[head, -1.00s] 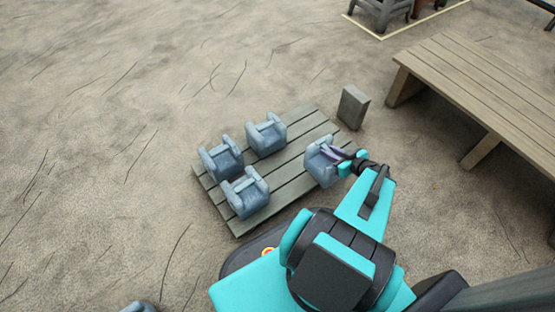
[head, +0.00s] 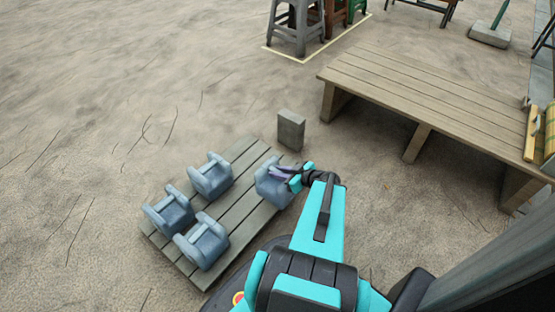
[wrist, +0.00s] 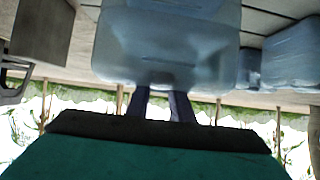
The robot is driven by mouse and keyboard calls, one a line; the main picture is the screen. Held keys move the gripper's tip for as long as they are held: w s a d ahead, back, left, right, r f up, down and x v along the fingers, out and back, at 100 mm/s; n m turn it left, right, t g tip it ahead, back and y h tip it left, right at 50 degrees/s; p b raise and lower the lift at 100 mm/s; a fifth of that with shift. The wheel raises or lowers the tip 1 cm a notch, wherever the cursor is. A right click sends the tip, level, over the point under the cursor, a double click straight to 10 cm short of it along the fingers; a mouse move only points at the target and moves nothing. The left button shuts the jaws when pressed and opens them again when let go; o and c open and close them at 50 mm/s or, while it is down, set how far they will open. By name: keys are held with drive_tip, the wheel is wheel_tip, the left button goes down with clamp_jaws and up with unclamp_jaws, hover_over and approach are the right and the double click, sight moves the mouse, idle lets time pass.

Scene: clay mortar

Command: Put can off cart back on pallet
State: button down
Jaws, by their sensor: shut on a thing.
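The pallet (head: 232,217) is a low grey plank platform on the ground, left of my arm. Several blue-grey cans with handles stand upright on its left and middle part, such as the far can (head: 211,177) and the near can (head: 203,243). My gripper (head: 281,175) is shut on another blue-grey can (head: 270,190) at the pallet's right end. Whether this can touches the planks or hangs just above them I cannot tell. In the wrist view the held can (wrist: 165,40) fills the top middle, with my dark fingers (wrist: 160,105) against it.
A grey block (head: 291,130) stands just beyond the pallet's right end. A long wooden platform (head: 420,95) lies at the right, and stools (head: 295,25) stand at the back. The sandy ground at the left is clear.

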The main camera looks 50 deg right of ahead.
drive_tip(key=shift+w+d+f+b, duration=0.2)
drive_tip(key=shift+w+d+b, duration=0.7)
drive_tip(key=shift+b, duration=1.2)
drive_tip(key=w+d+b, duration=0.3)
drive_tip(key=w+d, duration=0.4)
drive_tip(key=d, duration=0.1)
drive_tip(key=shift+f+b, duration=0.35)
drive_tip(key=shift+b, duration=0.05)
drive_tip(key=shift+f, duration=0.1)
drive_tip(key=shift+f+b, duration=1.15)
drive_tip(key=shift+f, duration=0.5)
drive_tip(key=c, duration=1.6)
unclamp_jaws()
drive_tip(key=shift+f, duration=0.15)
drive_tip(key=shift+o, duration=0.2)
